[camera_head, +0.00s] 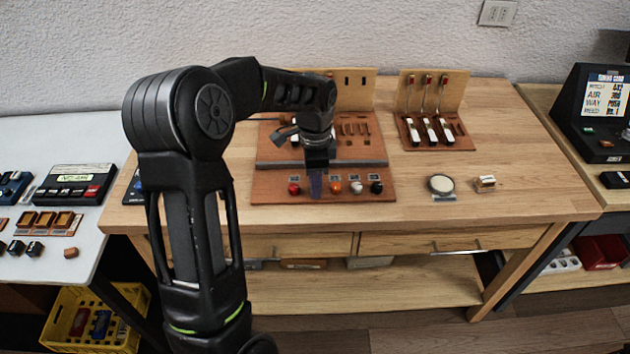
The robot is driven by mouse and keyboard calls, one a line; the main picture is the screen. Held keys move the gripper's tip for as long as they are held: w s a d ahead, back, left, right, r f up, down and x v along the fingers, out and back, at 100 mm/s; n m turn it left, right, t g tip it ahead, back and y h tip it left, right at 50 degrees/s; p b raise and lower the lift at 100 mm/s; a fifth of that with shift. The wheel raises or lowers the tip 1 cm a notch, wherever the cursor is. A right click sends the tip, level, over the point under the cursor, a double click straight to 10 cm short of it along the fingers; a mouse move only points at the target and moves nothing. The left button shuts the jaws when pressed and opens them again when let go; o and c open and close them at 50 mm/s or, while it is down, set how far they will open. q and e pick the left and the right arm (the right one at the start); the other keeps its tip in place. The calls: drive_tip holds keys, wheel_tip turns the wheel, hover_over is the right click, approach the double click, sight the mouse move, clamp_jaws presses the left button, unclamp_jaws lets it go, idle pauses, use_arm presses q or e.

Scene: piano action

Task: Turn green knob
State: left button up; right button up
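A row of small round knobs runs along the front of a reddish wooden panel (265,190) on the wooden workbench. I see a red knob (294,188), an orange knob (336,187), a white knob (356,187) and a black knob (376,187). No green knob shows; the spot between red and orange is covered by my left gripper (316,184). This gripper points down over that spot, and its dark fingers look close together. I cannot tell whether they touch or hold anything. My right gripper is not in view.
Behind the knobs is the piano action model with an upright board (358,92). A smaller key model (437,130) stands to the right. A round pale disc (441,184) and a small block (484,183) lie at the front right.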

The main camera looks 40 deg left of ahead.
use_arm(q)
wheel_tip(320, 180, up, 8)
drive_tip(key=shift+f+b, duration=0.1)
drive_tip(key=shift+b, duration=0.25)
idle(0.7)
